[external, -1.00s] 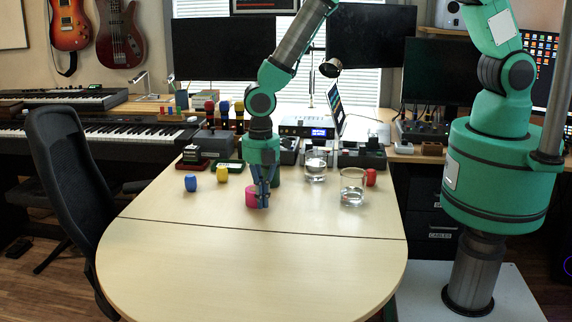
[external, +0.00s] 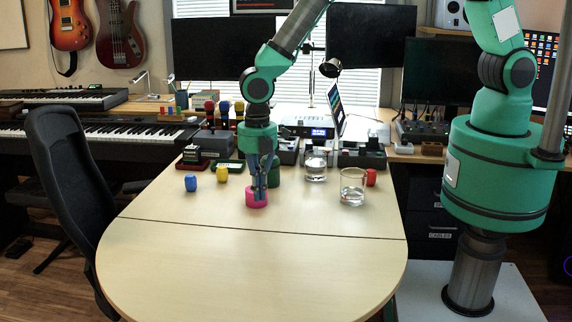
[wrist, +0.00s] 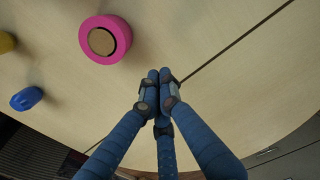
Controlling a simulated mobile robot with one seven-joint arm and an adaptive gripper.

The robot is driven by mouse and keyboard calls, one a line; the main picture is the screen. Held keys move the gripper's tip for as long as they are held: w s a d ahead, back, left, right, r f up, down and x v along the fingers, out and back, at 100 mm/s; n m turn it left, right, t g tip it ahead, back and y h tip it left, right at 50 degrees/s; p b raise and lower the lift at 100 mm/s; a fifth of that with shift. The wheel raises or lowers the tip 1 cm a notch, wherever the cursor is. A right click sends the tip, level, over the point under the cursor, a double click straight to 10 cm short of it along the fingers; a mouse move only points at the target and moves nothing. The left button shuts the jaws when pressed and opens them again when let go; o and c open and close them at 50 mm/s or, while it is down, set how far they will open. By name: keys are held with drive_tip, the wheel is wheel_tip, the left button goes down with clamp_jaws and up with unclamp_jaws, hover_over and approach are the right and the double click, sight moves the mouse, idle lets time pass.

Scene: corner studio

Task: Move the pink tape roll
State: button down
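The pink tape roll (external: 250,199) lies flat on the wooden table. In the wrist view the roll (wrist: 89,32) shows its brown core, at the upper left. My gripper (external: 259,198) has blue fingers and points down; in the external view they overlap the roll. In the wrist view my gripper (wrist: 159,78) has its fingertips drawn together with nothing between them. They are apart from the roll there, to its lower right. Their height above the table is hard to tell.
A blue object (external: 190,183) and a yellow one (external: 222,174) stand left of the roll. A green object (external: 274,176) is just behind my gripper. Two glasses (external: 352,190) (external: 315,168) and a red object (external: 371,177) stand to the right. The table's front half is clear.

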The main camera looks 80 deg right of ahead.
wheel_tip(320, 180, up, 6)
drive_tip(key=shift+f+p, duration=0.2)
drive_tip(key=shift+p, duration=0.2)
drive_tip(key=w+d+m+b, duration=0.2)
drive_tip(key=w+d+m, duration=0.3)
drive_tip(key=w+m, duration=0.6)
drive_tip(key=shift+w+d+r+m, duration=0.35)
drive_tip(key=shift+r+m, duration=0.05)
drive_tip(key=shift+m, duration=1.6)
drive_tip(key=shift+f, duration=0.2)
